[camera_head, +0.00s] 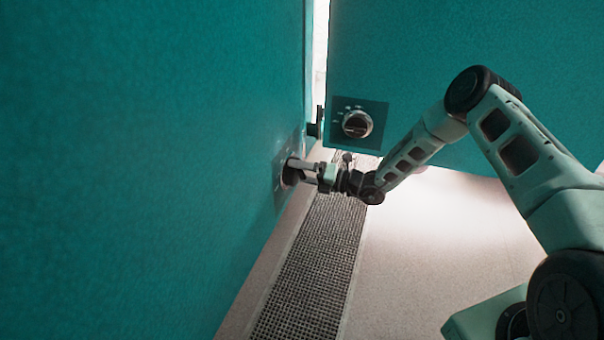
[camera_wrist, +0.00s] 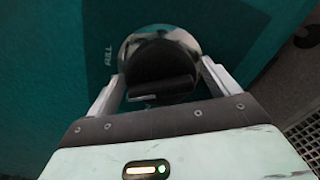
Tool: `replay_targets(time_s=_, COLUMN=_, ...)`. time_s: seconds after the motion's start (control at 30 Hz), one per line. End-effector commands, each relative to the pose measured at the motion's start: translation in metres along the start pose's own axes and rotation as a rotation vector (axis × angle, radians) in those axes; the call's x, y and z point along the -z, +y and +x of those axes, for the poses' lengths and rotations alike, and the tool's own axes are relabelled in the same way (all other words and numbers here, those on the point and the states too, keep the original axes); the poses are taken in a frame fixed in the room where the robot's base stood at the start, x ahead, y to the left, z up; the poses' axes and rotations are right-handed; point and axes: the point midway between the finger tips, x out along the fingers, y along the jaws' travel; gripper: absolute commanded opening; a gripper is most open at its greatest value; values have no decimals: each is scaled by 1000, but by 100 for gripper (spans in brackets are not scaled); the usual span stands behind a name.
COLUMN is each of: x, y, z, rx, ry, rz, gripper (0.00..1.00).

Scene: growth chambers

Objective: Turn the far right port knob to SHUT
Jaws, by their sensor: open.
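My gripper (camera_head: 300,167) reaches to a round dark knob (camera_head: 288,173) on a plate on the left teal wall. In the wrist view the same knob (camera_wrist: 158,72) has a shiny rim and a raised grip bar with a pale mark at one end. My gripper's open fingers (camera_wrist: 165,75) stand either side of the knob; I cannot tell whether they touch it. White lettering, seemingly "FULL", shows left of the knob. A second knob (camera_head: 357,124), silver-rimmed with a dark bar, sits on a dark plate on the facing teal panel, clear of my gripper.
A small dark fitting (camera_head: 317,124) sticks out of the left wall farther back. A floor grate (camera_head: 315,270) runs along the left wall's foot. Pale floor (camera_head: 450,240) lies open to the right, below the facing panel. A narrow bright gap parts the two teal panels.

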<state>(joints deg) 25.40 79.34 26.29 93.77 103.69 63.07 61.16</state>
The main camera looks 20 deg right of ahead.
Motion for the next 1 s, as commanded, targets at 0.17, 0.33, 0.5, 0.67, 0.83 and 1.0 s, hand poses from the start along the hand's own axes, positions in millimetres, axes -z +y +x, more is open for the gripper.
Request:
replay_targets(time_s=0.17, x=0, y=0, z=0, rx=0, ry=0, rz=0, gripper=54)
replay_targets(time_s=0.33, x=0, y=0, z=0, rx=0, ry=0, rz=-4, gripper=54)
replay_targets(time_s=0.5, x=-1, y=1, z=-1, rx=1, ry=0, rz=-35, gripper=54)
replay_targets(time_s=0.67, x=-1, y=3, z=-1, rx=1, ry=0, rz=-111, gripper=54)
replay_targets(time_s=0.83, x=-2, y=4, z=-2, rx=3, ry=-1, rz=-240, gripper=54)
replay_targets(time_s=1.0, x=-2, y=5, z=-1, rx=3, ry=0, rz=-400, gripper=54)
